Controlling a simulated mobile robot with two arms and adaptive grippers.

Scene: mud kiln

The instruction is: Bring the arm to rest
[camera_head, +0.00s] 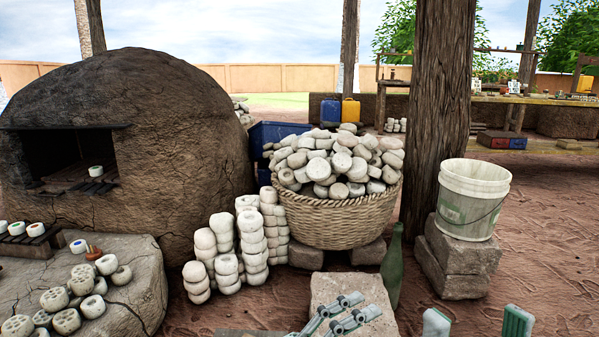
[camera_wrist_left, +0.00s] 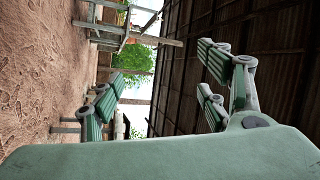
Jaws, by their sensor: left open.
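My left gripper (camera_head: 345,315) shows at the bottom edge of the head view, its grey-green jointed finger parts in front of a pale block. In the left wrist view its fingers (camera_wrist_left: 156,92) stand wide apart with nothing between them, so it is open and empty. My right gripper (camera_head: 477,322) shows at the bottom right of the head view as two upright pale and green fingertips. They are apart with only ground visible between them. Most of both arms is out of view.
A wicker basket (camera_head: 335,223) heaped with pale pieces stands mid-scene, with stacked pieces (camera_head: 225,250) beside it. A green bottle (camera_head: 392,268) stands close beyond the grippers. A white bucket (camera_head: 472,200) sits on blocks by a wooden post (camera_head: 440,120). A mud kiln (camera_head: 185,140) is left.

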